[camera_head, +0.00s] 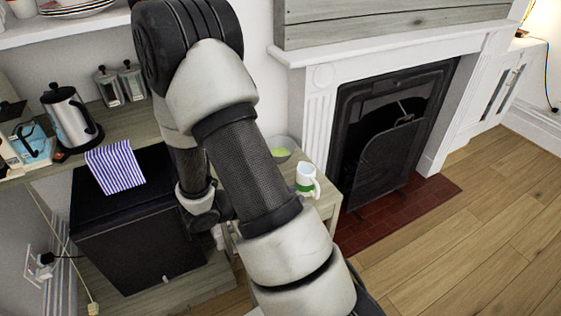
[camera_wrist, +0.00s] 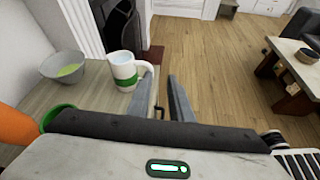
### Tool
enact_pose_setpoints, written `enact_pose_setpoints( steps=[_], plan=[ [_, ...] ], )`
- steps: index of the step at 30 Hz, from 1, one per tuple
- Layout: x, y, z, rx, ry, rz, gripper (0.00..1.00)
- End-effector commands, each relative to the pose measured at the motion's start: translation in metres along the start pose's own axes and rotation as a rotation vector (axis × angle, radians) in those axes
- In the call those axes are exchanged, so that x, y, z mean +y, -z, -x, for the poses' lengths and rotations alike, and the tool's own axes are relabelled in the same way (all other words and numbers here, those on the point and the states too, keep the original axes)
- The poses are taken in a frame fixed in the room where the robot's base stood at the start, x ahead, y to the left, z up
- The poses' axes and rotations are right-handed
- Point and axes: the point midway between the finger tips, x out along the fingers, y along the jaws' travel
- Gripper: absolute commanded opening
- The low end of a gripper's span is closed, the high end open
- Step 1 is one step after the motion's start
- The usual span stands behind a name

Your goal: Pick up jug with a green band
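The white jug with a green band (camera_wrist: 124,70) stands upright on a small wooden side table (camera_wrist: 92,97), its handle on the right. In the head view the jug (camera_head: 306,181) is near the table's right edge, beside the fireplace. My gripper (camera_wrist: 162,78) is open, with its two fingers apart and bare floor showing between them. In the wrist view the jug is left of the left finger, and its handle shows close to that fingertip; I cannot tell whether they touch. In the head view my arm hides the gripper fingers and part of the table.
A grey bowl (camera_wrist: 62,68) with something green inside sits left of the jug. A green round thing (camera_wrist: 57,112) and an orange thing (camera_wrist: 15,125) are at the near left. The fireplace (camera_head: 385,130) stands behind the table. Open wooden floor (camera_head: 480,230) lies to the right.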

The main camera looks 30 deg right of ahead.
Motion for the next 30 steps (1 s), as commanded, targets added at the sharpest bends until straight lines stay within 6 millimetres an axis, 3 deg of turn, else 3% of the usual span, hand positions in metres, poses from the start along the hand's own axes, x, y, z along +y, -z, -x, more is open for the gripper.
enact_pose_setpoints(
  steps=[3,7,21,30],
  plan=[
    [0.005,0.022,-0.009,-0.019,-0.054,0.106,0.19],
    [0.008,0.031,-0.019,-0.025,-0.079,0.146,0.19],
    [0.015,0.031,-0.112,-0.024,-0.077,0.146,0.19],
    [0.018,0.029,-0.135,-0.025,-0.079,0.146,0.19]
  ],
)
